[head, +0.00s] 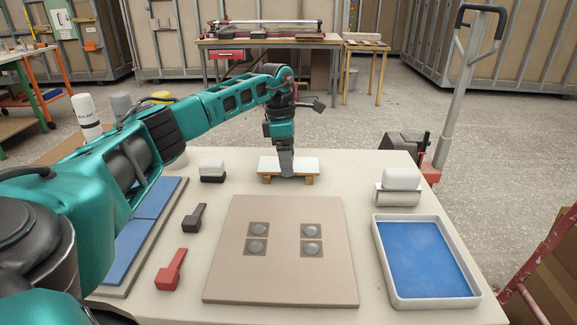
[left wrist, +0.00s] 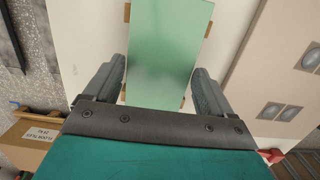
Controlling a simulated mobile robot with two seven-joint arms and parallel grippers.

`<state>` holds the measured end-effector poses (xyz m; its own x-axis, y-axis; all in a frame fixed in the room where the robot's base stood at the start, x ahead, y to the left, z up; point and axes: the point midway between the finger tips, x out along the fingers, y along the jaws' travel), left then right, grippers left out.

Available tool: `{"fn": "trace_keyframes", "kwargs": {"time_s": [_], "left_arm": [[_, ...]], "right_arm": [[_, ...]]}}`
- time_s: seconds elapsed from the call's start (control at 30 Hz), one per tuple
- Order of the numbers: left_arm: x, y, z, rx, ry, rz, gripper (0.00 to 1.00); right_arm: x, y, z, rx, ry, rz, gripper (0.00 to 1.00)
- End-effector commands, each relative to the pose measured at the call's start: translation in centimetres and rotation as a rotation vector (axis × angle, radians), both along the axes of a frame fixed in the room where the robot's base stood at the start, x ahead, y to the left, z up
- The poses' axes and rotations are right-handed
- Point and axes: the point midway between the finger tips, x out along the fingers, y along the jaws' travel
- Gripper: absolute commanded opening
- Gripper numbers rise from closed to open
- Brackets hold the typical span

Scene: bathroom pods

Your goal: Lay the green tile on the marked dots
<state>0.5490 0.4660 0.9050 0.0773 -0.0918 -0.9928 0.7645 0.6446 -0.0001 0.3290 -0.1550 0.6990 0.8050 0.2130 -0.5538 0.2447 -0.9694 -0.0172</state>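The green tile (left wrist: 168,50) lies flat on wooden supports (left wrist: 182,103) in the left wrist view. In the head view the tile (head: 304,165) looks very pale and rests on the supports (head: 267,179) behind the board. My left gripper (head: 286,173) is over the tile, pointing down. In the left wrist view its fingers (left wrist: 160,75) are spread on either side of the tile, with narrow gaps visible; whether either finger touches it is unclear. The marked dots (head: 311,230) are grey discs on darker squares on the beige board (head: 280,275). My right gripper is not in view.
A blue-filled tray (head: 430,258) stands right of the board. A red tool (head: 171,270) and a black tool (head: 194,217) lie left of it, beside blue tiles (head: 150,200). A black-and-white block (head: 212,170) and a white roll (head: 397,194) flank the supports. The board is clear.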

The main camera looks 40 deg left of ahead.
Motion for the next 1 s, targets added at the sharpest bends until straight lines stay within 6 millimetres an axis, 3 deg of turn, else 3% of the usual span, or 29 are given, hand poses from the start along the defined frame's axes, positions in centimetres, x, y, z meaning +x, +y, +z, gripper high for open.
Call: {"fn": "trace_keyframes", "kwargs": {"time_s": [0.07,0.4,0.77,1.0], "left_arm": [[0.0,0.0,0.0,0.000,0.000,0.000,0.76],[0.0,0.0,0.1,-0.001,-0.001,0.000,0.43],[0.1,0.0,0.6,0.000,-0.003,0.000,0.42],[0.1,0.0,3.9,-0.001,-0.007,0.000,0.42]], "right_arm": [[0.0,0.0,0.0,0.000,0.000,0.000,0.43],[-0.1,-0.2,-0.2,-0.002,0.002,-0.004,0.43],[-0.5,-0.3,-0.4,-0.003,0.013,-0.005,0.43],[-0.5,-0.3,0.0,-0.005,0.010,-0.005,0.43]]}}
